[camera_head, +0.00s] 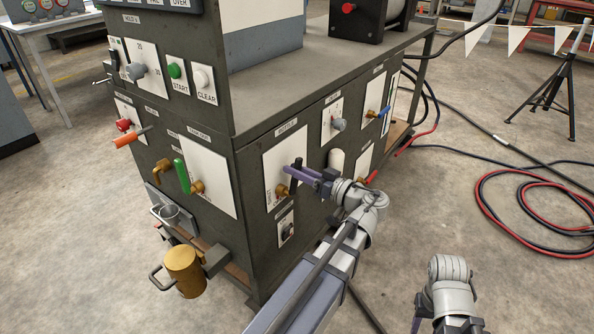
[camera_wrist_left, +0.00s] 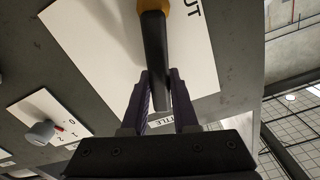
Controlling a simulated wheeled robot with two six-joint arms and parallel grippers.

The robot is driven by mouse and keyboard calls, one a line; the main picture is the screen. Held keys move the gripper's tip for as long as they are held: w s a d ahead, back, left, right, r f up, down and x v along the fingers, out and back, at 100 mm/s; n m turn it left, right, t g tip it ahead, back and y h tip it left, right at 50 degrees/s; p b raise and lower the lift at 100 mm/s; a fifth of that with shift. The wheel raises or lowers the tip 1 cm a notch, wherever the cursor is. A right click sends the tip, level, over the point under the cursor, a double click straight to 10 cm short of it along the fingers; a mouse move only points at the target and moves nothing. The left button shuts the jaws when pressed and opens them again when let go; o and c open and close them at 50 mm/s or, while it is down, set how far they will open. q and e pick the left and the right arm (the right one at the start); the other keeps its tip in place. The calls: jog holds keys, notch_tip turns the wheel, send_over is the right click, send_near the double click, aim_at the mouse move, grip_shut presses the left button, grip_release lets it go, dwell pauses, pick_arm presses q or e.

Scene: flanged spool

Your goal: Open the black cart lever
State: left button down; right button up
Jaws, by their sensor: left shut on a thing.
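The black lever (camera_head: 296,163) is on a white plate (camera_head: 271,168) on the cart's right-hand side panel, with a brass pivot (camera_head: 281,190) below it. In the head view it stands up and leans slightly right. My left gripper (camera_head: 288,170) reaches it from the right, its purple fingers at the lever. In the left wrist view the black lever (camera_wrist_left: 154,55) runs between the two fingers of my left gripper (camera_wrist_left: 160,82), which is shut on it.
The dark cart also carries a green lever (camera_head: 182,176), an orange handle (camera_head: 127,142), a grey knob (camera_head: 339,124), a blue lever (camera_head: 384,112) and a red lever (camera_head: 371,177). A brass cylinder (camera_head: 185,270) sticks out at lower left. Hoses (camera_head: 535,210) lie on the floor at right.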

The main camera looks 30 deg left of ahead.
pick_arm(q)
jog(key=c, duration=0.7)
grip_release()
jog(key=shift+d, duration=0.1)
jog(key=d, duration=0.7)
jog(key=shift+s+d, duration=0.35)
jog(key=s+d+f+m+h, duration=0.2)
jog(key=d+f+m+h, duration=0.3)
jog(key=f, duration=0.3)
jog(key=s+d+f+m+h, duration=0.3)
jog(key=d+f+m+h, duration=0.15)
jog(key=f, duration=0.25)
jog(key=s+d+f+m+g+h+p, duration=0.1)
jog(key=s+d+f+m+h, duration=0.25)
jog(key=d, duration=0.25)
jog(key=s+d+f+m+h, duration=0.2)
jog(key=d+m+h, duration=0.15)
jog(key=d, duration=0.35)
jog(key=shift+m, duration=0.45)
jog(key=r+p, duration=3.8)
jog(key=shift+s+d, duration=0.1)
jog(key=shift+d, duration=0.15)
